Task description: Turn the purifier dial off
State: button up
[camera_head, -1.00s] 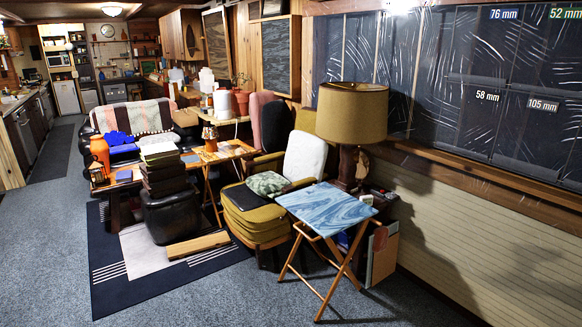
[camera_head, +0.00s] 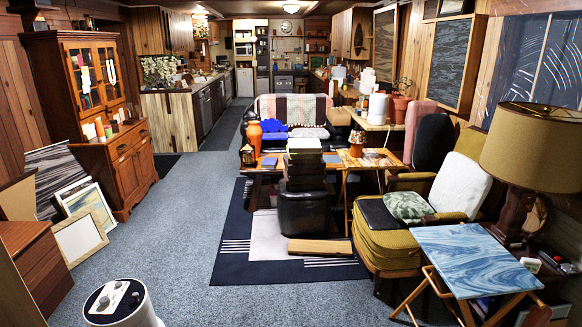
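A white round purifier (camera_head: 142,313) stands on the carpet at the bottom left, cut off by the lower picture edge. Its dark top carries a light control strip (camera_head: 111,296) with small knobs. The knobs are too small to tell how the dial is set. My gripper is not in view.
Grey carpet (camera_head: 185,250) is open right of the purifier and down the aisle. A wooden dresser (camera_head: 40,275) and picture frames (camera_head: 80,240) stand at the left. A dark rug (camera_head: 235,262), yellow armchair (camera_head: 385,250) and blue folding table (camera_head: 475,260) lie to the right.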

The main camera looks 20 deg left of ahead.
aim_at(104, 301)
jog(key=i+j+u, duration=0.15)
jog(key=i+u, duration=0.25)
jog(key=i+j+u, duration=0.1)
jog(key=i+u, duration=0.5)
jog(key=u, duration=0.15)
jog(key=i+l+u, duration=0.15)
jog(key=i+u, duration=0.2)
jog(key=i+j+u, duration=0.3)
jog(key=i, duration=0.2)
jog(key=i+u, duration=0.3)
jog(key=i, duration=0.2)
jog(key=i+j, duration=0.15)
jog(key=i, duration=0.15)
